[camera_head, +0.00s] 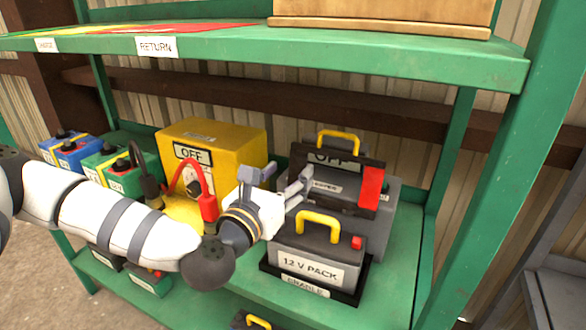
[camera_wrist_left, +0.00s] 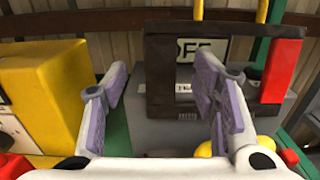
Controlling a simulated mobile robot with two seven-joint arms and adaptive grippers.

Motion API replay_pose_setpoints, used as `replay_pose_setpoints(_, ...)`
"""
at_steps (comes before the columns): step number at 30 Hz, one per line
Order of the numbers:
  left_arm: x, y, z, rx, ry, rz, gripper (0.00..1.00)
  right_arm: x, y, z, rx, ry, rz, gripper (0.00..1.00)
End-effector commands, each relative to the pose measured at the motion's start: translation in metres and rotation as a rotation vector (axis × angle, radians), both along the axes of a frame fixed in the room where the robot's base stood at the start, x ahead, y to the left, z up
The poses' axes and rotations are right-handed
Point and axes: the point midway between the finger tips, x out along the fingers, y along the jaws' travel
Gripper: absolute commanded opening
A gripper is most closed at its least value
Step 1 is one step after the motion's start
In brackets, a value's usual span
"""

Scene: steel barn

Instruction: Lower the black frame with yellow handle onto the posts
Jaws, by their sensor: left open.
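The black frame (camera_head: 299,160) with its yellow handle (camera_head: 338,136) and a red block (camera_head: 371,187) on its right side stands upright against the grey unit (camera_head: 385,215) marked OFF. In the left wrist view the frame (camera_wrist_left: 159,75) lies straight ahead, past the fingers. My left gripper (camera_head: 282,178) is open and empty, just left of and in front of the frame, apart from its handle. In the wrist view the gripper (camera_wrist_left: 160,85) has its fingers spread. I cannot make out the posts; the frame and gripper cover much of the grey unit's front. My right gripper is not in view.
A 12 V pack (camera_head: 318,250) with a yellow handle sits in a black tray (camera_head: 354,297) in front. A yellow box (camera_head: 235,140) with a red plug (camera_head: 208,208) stands left. Blue (camera_head: 70,154) and green batteries stand farther left. A green upper shelf (camera_head: 400,52) hangs above.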

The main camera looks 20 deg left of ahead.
Motion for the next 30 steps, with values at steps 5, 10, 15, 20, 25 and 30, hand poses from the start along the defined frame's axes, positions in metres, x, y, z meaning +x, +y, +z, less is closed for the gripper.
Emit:
replay_pose_setpoints(5, 0.037, -0.002, 0.0, 0.001, -0.001, -0.001, 0.53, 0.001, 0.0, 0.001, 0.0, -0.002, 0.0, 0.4)
replay_pose_setpoints(10, 0.053, -0.003, -0.001, 0.001, 0.002, -0.002, 0.53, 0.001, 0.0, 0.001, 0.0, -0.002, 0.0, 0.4)
replay_pose_setpoints(15, 0.055, -0.003, -0.001, 0.001, 0.003, -0.002, 0.53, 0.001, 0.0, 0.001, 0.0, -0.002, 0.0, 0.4)
replay_pose_setpoints(20, 0.055, -0.003, -0.001, 0.001, 0.003, -0.002, 0.42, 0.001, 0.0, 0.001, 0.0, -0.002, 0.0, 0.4)
replay_pose_setpoints(25, 0.055, -0.003, -0.001, 0.001, 0.003, -0.002, 0.03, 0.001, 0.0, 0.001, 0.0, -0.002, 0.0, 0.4)
replay_pose_setpoints(30, 0.055, -0.003, -0.001, 0.001, 0.003, -0.002, 0.21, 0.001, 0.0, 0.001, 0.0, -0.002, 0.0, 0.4)
